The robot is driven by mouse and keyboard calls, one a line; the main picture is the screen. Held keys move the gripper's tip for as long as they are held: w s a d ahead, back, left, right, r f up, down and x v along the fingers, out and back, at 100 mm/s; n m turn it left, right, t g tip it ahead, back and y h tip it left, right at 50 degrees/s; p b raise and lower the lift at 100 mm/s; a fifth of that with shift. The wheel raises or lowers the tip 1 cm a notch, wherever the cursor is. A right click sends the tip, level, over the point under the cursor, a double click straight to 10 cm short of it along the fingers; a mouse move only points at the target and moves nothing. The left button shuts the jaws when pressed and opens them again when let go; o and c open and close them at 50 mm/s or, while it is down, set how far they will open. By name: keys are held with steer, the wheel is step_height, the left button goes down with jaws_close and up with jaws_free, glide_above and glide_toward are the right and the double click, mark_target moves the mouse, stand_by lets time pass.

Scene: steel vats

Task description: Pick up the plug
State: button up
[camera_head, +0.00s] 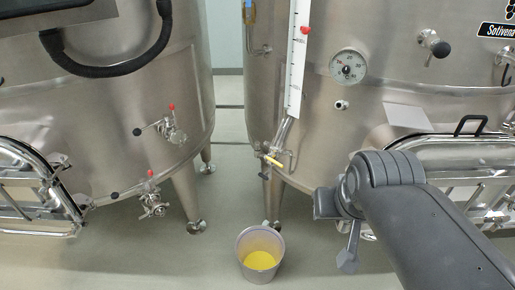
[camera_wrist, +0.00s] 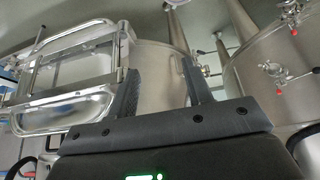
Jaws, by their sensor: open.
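I cannot make out a plug in either view. My gripper (camera_wrist: 160,82) shows in the wrist view with its two dark fingers apart and nothing between them. That view is upside down, with tank legs pointing up. In the head view my arm reaches in from the lower right, and its end (camera_head: 347,255) hangs in front of the right vat, pointing down. The fingers are not clear in the head view.
Two steel vats, left (camera_head: 100,110) and right (camera_head: 390,95), stand with a narrow gap between them. Red-handled valves (camera_head: 173,130) stick out of the left vat. A bucket with yellow liquid (camera_head: 261,238) stands on the floor below the yellow-handled tap (camera_head: 272,160). Floor left of the bucket is clear.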

steer(key=w+a+r, duration=0.2)
steer(key=w, duration=0.9)
steer(key=t, duration=0.1)
glide_above(258, 143)
steer(key=s, duration=0.3)
step_height(258, 143, down, 15)
steer(key=shift+s+x, duration=0.25)
steer(key=shift+x, duration=2.45)
steer(key=shift+a+f, duration=0.15)
steer(key=shift+c, duration=0.6)
jaws_close()
